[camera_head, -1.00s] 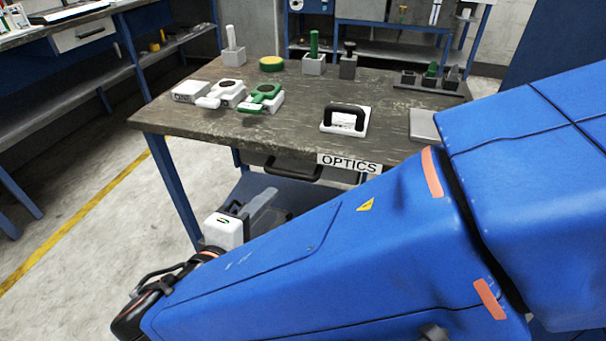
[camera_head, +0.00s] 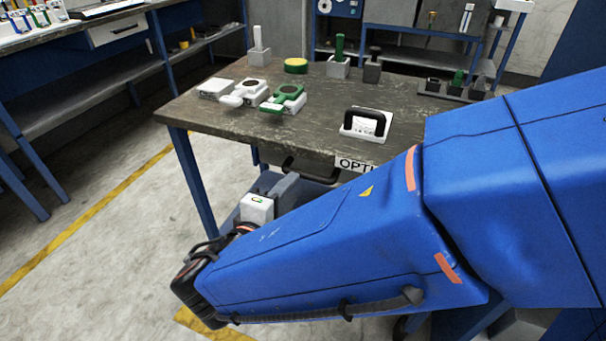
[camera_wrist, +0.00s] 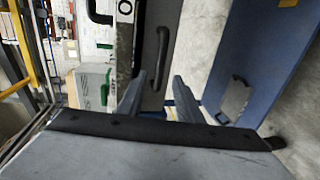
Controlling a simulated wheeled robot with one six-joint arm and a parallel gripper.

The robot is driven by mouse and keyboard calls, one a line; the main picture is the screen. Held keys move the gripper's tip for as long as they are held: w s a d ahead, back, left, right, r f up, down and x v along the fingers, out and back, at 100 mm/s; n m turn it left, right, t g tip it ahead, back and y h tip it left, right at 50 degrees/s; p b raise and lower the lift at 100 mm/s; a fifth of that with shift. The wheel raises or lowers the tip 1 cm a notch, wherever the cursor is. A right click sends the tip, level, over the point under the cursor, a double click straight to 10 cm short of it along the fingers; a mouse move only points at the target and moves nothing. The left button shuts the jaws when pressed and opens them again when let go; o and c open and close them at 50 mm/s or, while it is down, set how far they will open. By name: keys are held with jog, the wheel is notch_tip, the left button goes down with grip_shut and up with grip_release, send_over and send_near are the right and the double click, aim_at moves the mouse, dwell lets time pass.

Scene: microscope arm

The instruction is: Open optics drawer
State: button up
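The optics drawer is under the front of the workbench, below the white OPTICS label (camera_head: 353,164), which my arm partly covers. Its black bar handle (camera_head: 312,172) shows beneath the tabletop edge. In the wrist view, the dark drawer front (camera_wrist: 150,20) and its handle (camera_wrist: 160,52) lie ahead of my gripper. The drawer looks shut. My gripper (camera_wrist: 159,80) is open, with its two grey fingers apart and nothing between them. The handle is beyond the fingertips, roughly in line with the gap; I see no contact. In the head view, my gripper (camera_head: 284,184) is low, near the handle.
The workbench top (camera_head: 215,115) holds a black-handled white block (camera_head: 366,124), green and white holders (camera_head: 287,97) and several small stands. A blue table leg (camera_head: 190,180) stands left of my gripper. The floor to the left is clear.

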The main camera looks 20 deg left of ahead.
aim_at(302, 177)
jog(key=x, duration=0.8)
jog(key=shift+w+d, duration=0.1)
grip_shut()
